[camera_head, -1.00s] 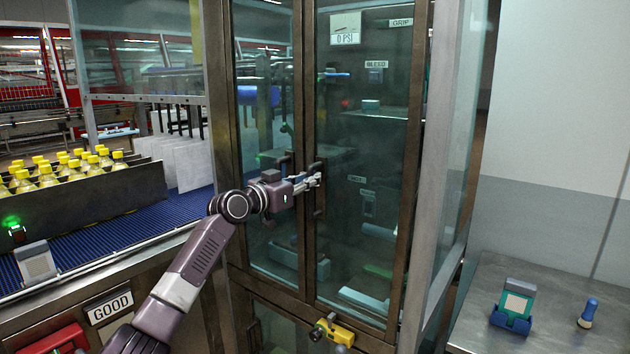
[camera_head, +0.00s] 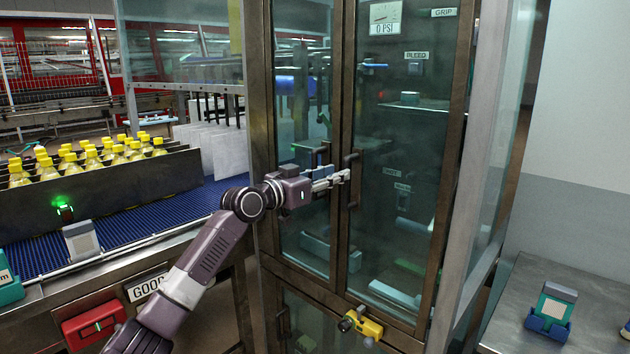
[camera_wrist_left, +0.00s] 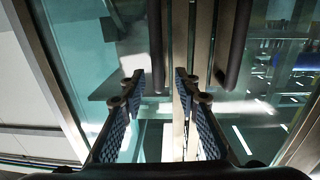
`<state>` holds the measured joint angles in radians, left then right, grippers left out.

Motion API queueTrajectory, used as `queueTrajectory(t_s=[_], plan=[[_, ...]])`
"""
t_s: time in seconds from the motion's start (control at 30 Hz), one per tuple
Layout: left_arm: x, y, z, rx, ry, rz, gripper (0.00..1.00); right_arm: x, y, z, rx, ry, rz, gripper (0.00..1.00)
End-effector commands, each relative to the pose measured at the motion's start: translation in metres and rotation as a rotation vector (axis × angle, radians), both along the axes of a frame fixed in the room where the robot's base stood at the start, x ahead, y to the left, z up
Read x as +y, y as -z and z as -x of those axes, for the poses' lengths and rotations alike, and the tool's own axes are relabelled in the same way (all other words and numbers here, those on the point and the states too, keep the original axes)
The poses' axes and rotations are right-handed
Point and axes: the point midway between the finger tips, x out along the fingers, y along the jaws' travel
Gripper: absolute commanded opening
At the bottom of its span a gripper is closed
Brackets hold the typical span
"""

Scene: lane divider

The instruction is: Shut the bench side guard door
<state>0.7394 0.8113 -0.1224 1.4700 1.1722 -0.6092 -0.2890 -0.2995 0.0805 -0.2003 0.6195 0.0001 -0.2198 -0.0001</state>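The tall cabinet has two framed glass doors. The right-hand door (camera_head: 405,210), on the metal bench's side, looks flush or nearly flush with the left-hand door (camera_head: 303,225); I cannot tell whether it is fully shut. My left gripper (camera_head: 345,178) is at the right-hand door's dark vertical handle (camera_head: 352,164). In the left wrist view the fingers of my left gripper (camera_wrist_left: 158,82) are apart, with a dark handle bar (camera_wrist_left: 155,40) between the tips in the picture. Contact is unclear. Another handle bar (camera_wrist_left: 236,45) stands beside it. My right gripper is out of view.
The metal bench (camera_head: 590,310) at right carries a teal device in a blue cradle (camera_head: 551,308). A yellow fitting (camera_head: 362,325) sits below the doors. At left, a blue conveyor (camera_head: 130,235) passes yellow-capped bottles (camera_head: 90,155) behind a dark rail.

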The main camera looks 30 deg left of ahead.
Motion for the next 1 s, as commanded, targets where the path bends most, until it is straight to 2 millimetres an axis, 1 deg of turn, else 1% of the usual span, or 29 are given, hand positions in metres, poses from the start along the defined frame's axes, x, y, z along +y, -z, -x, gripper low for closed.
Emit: queueTrajectory(t_s=[0.03,0.2,0.4,0.63,1.0], plan=[[0.003,0.002,0.009,0.003,-0.002,-0.004,0.29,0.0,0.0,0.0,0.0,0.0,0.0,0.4],[0.009,0.002,0.035,0.003,-0.002,-0.003,0.29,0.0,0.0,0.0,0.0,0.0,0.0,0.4],[0.013,0.002,0.057,0.003,-0.001,-0.001,0.29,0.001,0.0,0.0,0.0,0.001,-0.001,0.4],[0.015,0.0,0.067,0.001,0.0,0.001,0.29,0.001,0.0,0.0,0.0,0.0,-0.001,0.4],[0.015,0.0,0.067,0.0,-0.001,0.001,0.29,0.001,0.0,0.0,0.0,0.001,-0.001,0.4]])
